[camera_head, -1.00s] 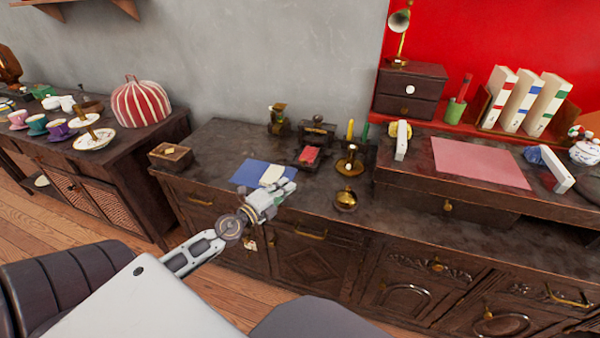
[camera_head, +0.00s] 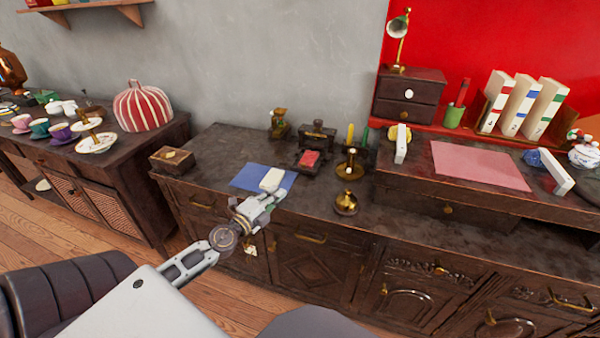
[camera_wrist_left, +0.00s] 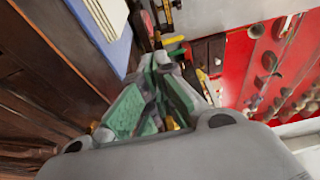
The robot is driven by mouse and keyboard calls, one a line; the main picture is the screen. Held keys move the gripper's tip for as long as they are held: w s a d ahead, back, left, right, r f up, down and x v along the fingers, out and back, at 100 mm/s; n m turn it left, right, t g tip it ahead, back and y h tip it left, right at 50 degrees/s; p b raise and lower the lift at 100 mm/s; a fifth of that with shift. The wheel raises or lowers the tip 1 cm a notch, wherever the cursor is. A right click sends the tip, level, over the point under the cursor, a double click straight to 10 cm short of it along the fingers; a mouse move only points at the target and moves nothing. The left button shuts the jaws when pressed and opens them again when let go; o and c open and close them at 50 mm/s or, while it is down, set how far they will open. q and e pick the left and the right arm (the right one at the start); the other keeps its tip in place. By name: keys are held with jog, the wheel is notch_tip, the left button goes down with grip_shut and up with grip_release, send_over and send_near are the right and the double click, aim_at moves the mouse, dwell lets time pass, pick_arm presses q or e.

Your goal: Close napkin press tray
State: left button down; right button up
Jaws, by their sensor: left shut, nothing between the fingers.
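The dark napkin press (camera_head: 317,134) stands at the back of the middle cabinet, against the grey wall. Its tray (camera_head: 299,167) sticks out at the front with a red folded napkin (camera_head: 310,158) on it. My left gripper (camera_head: 274,197) is shut and empty at the front edge of the cabinet top, in front of and left of the tray, apart from it. In the left wrist view its green-padded fingers (camera_wrist_left: 168,82) show close together. My right gripper is in neither view.
A blue mat (camera_head: 249,175) with a white block (camera_head: 271,180) lies just beyond my left gripper. A brass bell (camera_head: 346,203) and a brass candle stand (camera_head: 350,168) are right of the tray. A small wooden box (camera_head: 172,159) stands at the left.

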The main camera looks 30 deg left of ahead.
pick_arm(q)
jog(key=shift+w, duration=0.2)
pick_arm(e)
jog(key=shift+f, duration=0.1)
pick_arm(q)
jog(key=shift+w+r+p, duration=0.1)
jog(key=shift+w+p, duration=0.4)
jog(key=shift+w, duration=0.9)
jog(key=shift+w+d+p, duration=0.1)
jog(key=shift+w+p, duration=0.25)
jog(key=shift+w, duration=0.45)
jog(key=shift+w+p, duration=0.5)
jog(key=shift+w, duration=2.7)
jog(key=shift+w+d, duration=0.1)
jog(key=shift+w, duration=1.05)
jog(key=shift+w+p, duration=0.25)
jog(key=shift+p, duration=0.05)
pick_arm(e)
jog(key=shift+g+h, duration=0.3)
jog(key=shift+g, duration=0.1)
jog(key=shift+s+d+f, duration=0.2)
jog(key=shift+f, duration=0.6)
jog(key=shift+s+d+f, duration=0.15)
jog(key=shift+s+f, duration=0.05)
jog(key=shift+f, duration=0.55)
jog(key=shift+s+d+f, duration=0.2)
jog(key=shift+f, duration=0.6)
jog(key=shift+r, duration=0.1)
